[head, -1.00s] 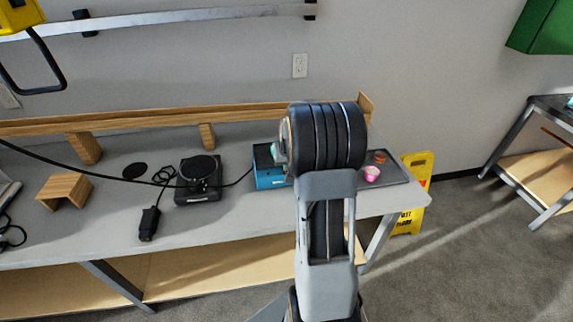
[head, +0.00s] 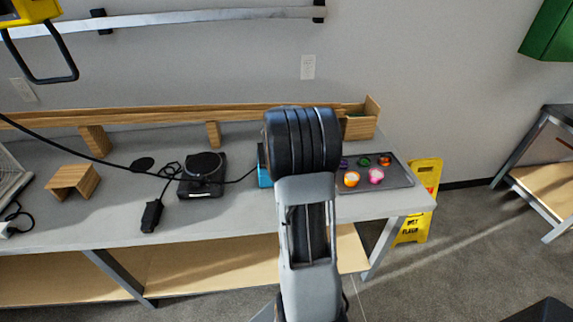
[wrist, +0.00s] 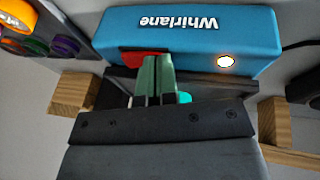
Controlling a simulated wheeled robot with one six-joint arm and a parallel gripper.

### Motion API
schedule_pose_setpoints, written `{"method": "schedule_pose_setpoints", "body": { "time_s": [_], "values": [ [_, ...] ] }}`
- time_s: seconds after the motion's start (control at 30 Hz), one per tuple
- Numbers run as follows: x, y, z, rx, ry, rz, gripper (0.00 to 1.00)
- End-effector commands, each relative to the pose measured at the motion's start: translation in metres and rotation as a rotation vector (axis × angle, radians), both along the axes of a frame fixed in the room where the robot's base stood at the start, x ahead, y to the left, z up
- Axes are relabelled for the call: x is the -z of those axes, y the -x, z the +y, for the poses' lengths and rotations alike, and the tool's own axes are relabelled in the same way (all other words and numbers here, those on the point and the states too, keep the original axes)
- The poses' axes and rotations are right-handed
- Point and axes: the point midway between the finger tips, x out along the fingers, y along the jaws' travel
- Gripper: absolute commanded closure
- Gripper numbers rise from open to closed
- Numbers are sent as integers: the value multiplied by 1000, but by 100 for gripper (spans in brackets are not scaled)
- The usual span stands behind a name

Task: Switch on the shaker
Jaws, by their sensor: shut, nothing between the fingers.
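The shaker (wrist: 185,35) is a blue box with "Whirlane" on its side, upside down in the wrist view. In the head view only a sliver of the shaker (head: 264,165) shows behind my arm. A red switch (wrist: 140,58) sits low on the shaker's lettered face in the wrist view. A round light (wrist: 226,61) glows white-orange on the same face. My gripper (wrist: 158,58) is shut and empty, its green fingertips at the red switch and partly covering it. I cannot tell if they touch it. My gripper is hidden in the head view.
A dark tray (head: 400,181) with several small colored cups is right of my arm on the grey bench (head: 215,225). A black round-topped device (head: 203,176) with cables stands to the left. A wooden ledge runs behind. A yellow floor sign (head: 421,195) stands at the bench's right end.

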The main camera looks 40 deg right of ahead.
Motion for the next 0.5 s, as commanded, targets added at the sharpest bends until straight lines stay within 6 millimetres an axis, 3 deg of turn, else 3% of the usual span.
{"method": "schedule_pose_setpoints", "body": {
  "time_s": [0.5],
  "values": [
    [-2,6,-9,1,-1,0,100]
  ]
}}
